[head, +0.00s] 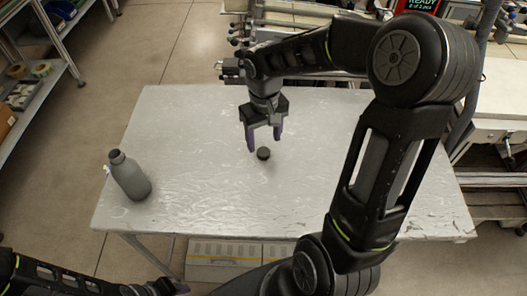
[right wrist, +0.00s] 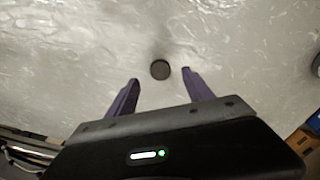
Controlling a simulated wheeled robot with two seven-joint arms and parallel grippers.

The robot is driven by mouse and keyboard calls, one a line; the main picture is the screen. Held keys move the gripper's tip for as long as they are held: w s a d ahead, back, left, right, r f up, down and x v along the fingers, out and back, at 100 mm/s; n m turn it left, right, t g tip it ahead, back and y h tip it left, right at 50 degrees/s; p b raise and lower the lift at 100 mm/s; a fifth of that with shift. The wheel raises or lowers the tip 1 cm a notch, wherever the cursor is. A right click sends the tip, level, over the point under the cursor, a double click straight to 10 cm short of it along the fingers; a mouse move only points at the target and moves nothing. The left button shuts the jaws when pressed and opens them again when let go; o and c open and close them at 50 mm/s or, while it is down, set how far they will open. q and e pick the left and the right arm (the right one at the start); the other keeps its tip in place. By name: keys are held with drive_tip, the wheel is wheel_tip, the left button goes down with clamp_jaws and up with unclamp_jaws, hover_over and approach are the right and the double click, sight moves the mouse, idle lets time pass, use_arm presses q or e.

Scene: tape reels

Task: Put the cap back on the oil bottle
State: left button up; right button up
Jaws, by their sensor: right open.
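The cap (head: 263,153) is a small, dark, round disc lying on the grey table (head: 200,120). The oil bottle (head: 131,178) is grey with a dark top end and stands on the table's left part, well apart from the cap. My right gripper (head: 265,146) is open and empty, pointing down above the table close to the cap. In the right wrist view the cap (right wrist: 160,69) appears just beyond the gap between the purple fingertips (right wrist: 161,76). My left arm shows at the lower left of the head view; its gripper's end (head: 176,288) is dark and unclear.
The table top between cap and bottle is clear. A shelf (head: 40,90) with tape reels stands at the upper left, off the table. A pale box (head: 225,252) sits below the table's front edge. A dark rounded edge shows at the right of the wrist view.

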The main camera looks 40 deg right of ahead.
sight(263, 152)
drive_tip(key=shift+w+f+p, duration=0.1)
drive_tip(key=shift+f+p, duration=0.35)
drive_tip(key=shift+f, duration=1.95)
clamp_jaws()
